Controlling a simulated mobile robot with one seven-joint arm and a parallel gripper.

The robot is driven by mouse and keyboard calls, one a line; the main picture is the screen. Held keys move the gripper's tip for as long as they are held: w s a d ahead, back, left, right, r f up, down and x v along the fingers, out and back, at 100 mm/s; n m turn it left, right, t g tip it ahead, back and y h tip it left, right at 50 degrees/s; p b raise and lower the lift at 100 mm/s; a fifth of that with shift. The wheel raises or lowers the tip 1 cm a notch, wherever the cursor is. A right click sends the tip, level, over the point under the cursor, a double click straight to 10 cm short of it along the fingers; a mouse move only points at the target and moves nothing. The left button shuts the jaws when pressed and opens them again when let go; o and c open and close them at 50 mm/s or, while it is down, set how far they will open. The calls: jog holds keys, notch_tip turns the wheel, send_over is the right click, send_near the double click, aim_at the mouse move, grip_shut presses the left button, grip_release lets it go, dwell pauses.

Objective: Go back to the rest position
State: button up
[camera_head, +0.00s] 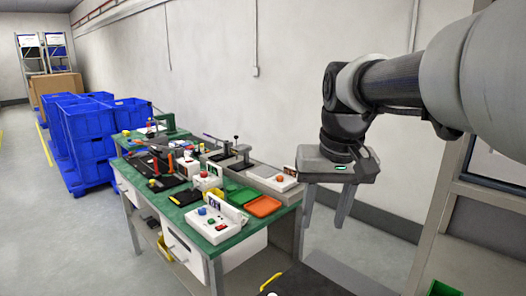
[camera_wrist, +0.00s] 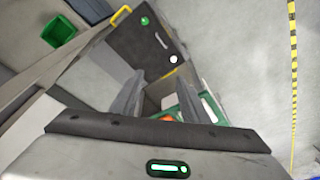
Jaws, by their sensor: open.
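My gripper (camera_head: 326,208) hangs at the end of my arm, to the right of the green-topped workbench (camera_head: 228,236) in the head view. Its two grey fingers point down, spread apart, with nothing between them. In the wrist view my gripper (camera_wrist: 160,98) shows both fingers apart and empty. The gripper is clear of the bench and touches nothing that I can see.
Test boxes with coloured buttons (camera_head: 217,222) and an orange tray (camera_head: 263,206) sit on the bench. Blue crates (camera_head: 88,135) are stacked behind it at left. A rack frame (camera_head: 452,215) stands close at right. A green bin (camera_wrist: 59,31) shows in the wrist view. The left floor is open.

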jog(key=s+d+f+t, duration=0.1)
jog(key=s+f+t, duration=0.15)
jog(key=s, duration=0.55)
jog(key=s+d+f+t, duration=0.1)
jog(key=s+f, duration=0.2)
jog(key=s, duration=0.4)
notch_tip(320, 180, up, 14)
jog(key=p, duration=1.4)
jog(key=shift+d+r, duration=0.15)
jog(key=shift+g, duration=0.25)
